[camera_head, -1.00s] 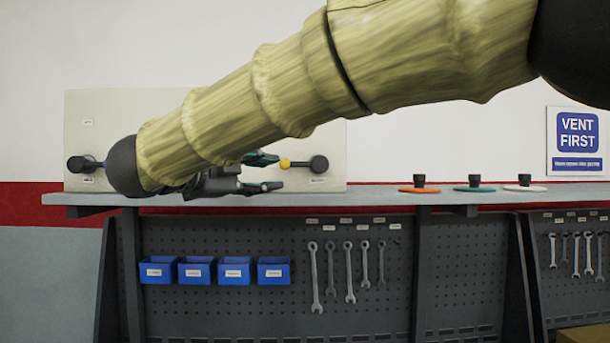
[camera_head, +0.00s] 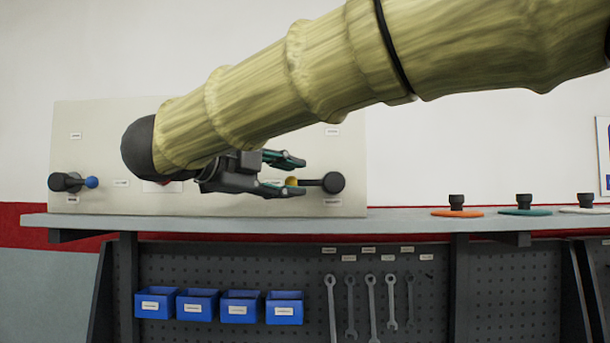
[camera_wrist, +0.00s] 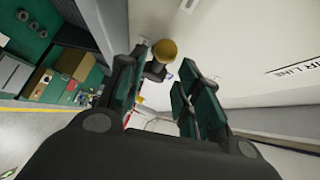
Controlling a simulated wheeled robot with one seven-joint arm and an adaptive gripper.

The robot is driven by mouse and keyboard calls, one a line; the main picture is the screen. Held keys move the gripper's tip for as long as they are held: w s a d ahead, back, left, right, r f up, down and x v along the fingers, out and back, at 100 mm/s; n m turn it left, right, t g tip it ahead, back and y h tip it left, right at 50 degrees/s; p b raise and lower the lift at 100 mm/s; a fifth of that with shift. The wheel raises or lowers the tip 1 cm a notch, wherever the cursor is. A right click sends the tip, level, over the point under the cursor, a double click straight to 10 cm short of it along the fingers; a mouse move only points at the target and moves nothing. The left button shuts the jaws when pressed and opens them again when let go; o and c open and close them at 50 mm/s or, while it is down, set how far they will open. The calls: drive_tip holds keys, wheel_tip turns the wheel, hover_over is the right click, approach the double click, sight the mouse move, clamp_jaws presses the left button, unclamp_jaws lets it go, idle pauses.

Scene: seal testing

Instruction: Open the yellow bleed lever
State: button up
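The yellow bleed lever's round knob (camera_head: 291,181) sits on a short dark arm that runs right to a black hub (camera_head: 333,182) on the pale panel (camera_head: 230,112). My gripper (camera_head: 296,175) is open, one finger above and one below the knob's level, with the knob near the fingertips. In the wrist view the yellow knob (camera_wrist: 165,50) shows beyond the fingertips, near the left finger. My gripper (camera_wrist: 160,78) holds nothing there. I cannot tell whether a finger touches the knob. My arm hides the middle of the panel.
A blue-knobbed lever (camera_head: 91,182) is at the panel's left. The shelf (camera_head: 400,221) runs below the panel; an orange disc (camera_head: 457,213) and a green disc (camera_head: 524,212) with black handles lie on its right. Blue bins (camera_head: 240,306) and wrenches (camera_head: 371,300) are underneath.

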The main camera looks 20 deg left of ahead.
sight(305, 182)
drive_tip(key=shift+p+x, duration=0.5)
drive_tip(key=shift+x, duration=1.35)
drive_tip(key=shift+s, duration=0.1)
clamp_jaws()
